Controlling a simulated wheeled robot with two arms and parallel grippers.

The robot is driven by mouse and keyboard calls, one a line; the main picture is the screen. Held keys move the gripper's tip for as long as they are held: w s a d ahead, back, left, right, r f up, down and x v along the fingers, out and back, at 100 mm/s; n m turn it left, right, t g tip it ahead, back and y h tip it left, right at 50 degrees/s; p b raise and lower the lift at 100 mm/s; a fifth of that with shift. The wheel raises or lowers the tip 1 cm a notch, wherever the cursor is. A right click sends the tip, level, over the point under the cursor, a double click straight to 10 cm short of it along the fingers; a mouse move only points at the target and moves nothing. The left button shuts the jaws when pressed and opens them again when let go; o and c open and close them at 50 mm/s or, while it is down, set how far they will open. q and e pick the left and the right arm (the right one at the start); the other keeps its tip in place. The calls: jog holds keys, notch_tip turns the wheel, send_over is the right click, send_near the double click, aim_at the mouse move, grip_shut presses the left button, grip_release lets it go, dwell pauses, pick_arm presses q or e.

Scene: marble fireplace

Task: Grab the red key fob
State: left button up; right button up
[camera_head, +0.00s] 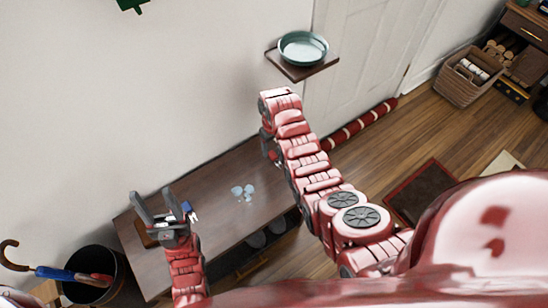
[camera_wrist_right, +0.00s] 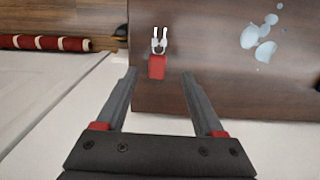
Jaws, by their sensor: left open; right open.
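The red key fob (camera_wrist_right: 157,67) lies on the dark wooden table top (camera_wrist_right: 200,80), near its edge, in the right wrist view. A pale, two-pronged metal part (camera_wrist_right: 159,41) is at its far end. My right gripper (camera_wrist_right: 160,76) is open and empty, its two fingers either side of the line to the fob, with the fob just beyond the tips. I cannot tell its height above the table. In the head view my right arm largely hides that spot. My left gripper (camera_head: 157,207) is open over the left end of the table, away from the fob.
Pale blue spots (camera_head: 243,192) mark the table's middle. A brown box and a blue-white item (camera_head: 187,209) sit by my left gripper. A wall shelf (camera_head: 300,69) with a bowl (camera_head: 303,47) is above my right arm. A striped draught roll (camera_head: 362,124) lies by the door.

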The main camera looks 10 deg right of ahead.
aim_at(274, 156)
jog(key=shift+d+f+b, duration=0.15)
jog(key=shift+f+b, duration=0.15)
jog(key=shift+f, duration=2.3)
jog(key=shift+w, duration=0.1)
jog(key=shift+c, duration=0.3)
grip_shut()
